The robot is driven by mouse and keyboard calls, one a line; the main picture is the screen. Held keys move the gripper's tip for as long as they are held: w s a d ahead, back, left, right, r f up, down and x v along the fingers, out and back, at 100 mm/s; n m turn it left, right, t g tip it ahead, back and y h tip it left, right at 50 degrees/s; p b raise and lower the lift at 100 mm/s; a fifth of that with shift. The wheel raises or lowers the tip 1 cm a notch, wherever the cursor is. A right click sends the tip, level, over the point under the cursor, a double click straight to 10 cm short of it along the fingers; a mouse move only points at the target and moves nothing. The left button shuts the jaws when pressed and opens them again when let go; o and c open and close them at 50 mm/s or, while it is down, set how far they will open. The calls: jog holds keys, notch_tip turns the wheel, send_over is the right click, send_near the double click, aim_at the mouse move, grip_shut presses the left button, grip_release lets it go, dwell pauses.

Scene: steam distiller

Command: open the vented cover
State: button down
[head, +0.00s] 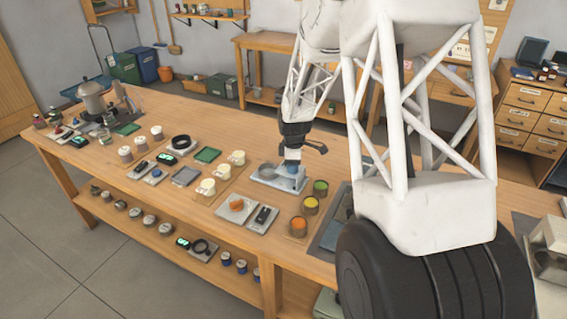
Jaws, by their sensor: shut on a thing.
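My gripper (292,159) points down over a pale grey-blue device (272,184) in the middle of the long wooden bench. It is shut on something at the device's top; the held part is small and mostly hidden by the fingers. A blue rounded part (291,169) shows just below the fingertips. A grey round part (267,171) sits beside it on the left. I cannot tell which of these is the vented cover, or whether any vents show.
Three colored cups (311,205) stand right of the device. A metal pot (93,103) stands at the bench's far left. My large arm covers the right side.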

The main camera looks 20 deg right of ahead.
jog(key=shift+s+d, duration=0.1)
jog(key=shift+d, duration=0.05)
jog(key=c, duration=0.9)
grip_release()
jog(key=shift+c, duration=0.2)
jog(key=shift+r, duration=0.15)
jog(key=shift+r, duration=3.8)
